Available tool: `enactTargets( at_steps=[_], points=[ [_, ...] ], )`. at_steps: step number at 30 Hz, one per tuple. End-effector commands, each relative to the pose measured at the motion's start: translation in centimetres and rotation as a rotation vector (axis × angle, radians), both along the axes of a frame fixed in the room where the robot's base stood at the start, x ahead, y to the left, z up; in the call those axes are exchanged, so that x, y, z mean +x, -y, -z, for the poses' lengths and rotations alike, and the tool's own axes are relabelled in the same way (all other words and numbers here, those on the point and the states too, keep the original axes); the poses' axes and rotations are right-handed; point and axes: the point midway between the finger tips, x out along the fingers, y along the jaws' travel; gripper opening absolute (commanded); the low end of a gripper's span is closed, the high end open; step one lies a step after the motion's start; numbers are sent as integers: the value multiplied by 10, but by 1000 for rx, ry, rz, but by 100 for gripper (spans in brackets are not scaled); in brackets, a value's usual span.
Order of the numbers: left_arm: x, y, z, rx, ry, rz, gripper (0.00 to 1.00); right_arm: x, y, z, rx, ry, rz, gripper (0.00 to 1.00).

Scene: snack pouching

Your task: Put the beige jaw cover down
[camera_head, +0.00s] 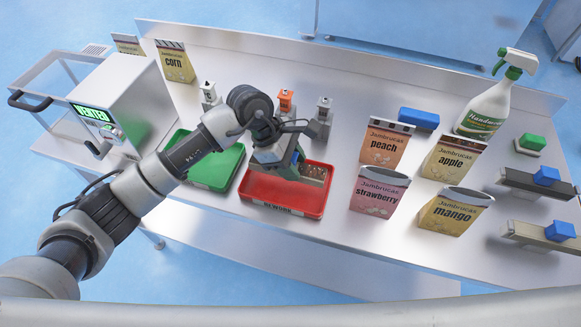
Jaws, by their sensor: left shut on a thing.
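My left gripper (284,166) reaches over the red tray (262,207) from the left, pointing down. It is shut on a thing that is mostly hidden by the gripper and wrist. A small grey-beige part (267,155) shows at the jaws, but I cannot tell for sure that it is the beige jaw cover. Small brownish pieces (314,173) show in the tray beside the gripper. I cannot tell whether the held thing touches the tray. My right gripper is not in view.
A green tray (222,172) lies left of the red one. Behind stand small white (209,95), orange (285,101) and grey (323,109) pieces. Several snack pouches, such as peach (385,142), stand at right, with a spray bottle (488,108). A white machine (128,95) stands at left.

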Motion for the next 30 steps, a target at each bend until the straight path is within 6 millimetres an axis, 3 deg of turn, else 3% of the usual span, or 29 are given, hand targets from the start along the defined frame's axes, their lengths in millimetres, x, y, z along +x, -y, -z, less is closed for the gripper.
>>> enactTargets(
  at_steps=[6,12,24,25,30],
  points=[
    [4,-4,16,-1,-6,-1,14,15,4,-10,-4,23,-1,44],
    [4,-4,41,0,-2,0,14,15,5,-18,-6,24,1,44],
    [4,-4,48,-1,1,0,14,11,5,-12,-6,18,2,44],
    [4,-4,47,-1,1,0,42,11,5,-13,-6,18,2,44],
    [4,-4,46,-1,0,1,64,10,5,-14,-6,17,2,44]
  ],
)
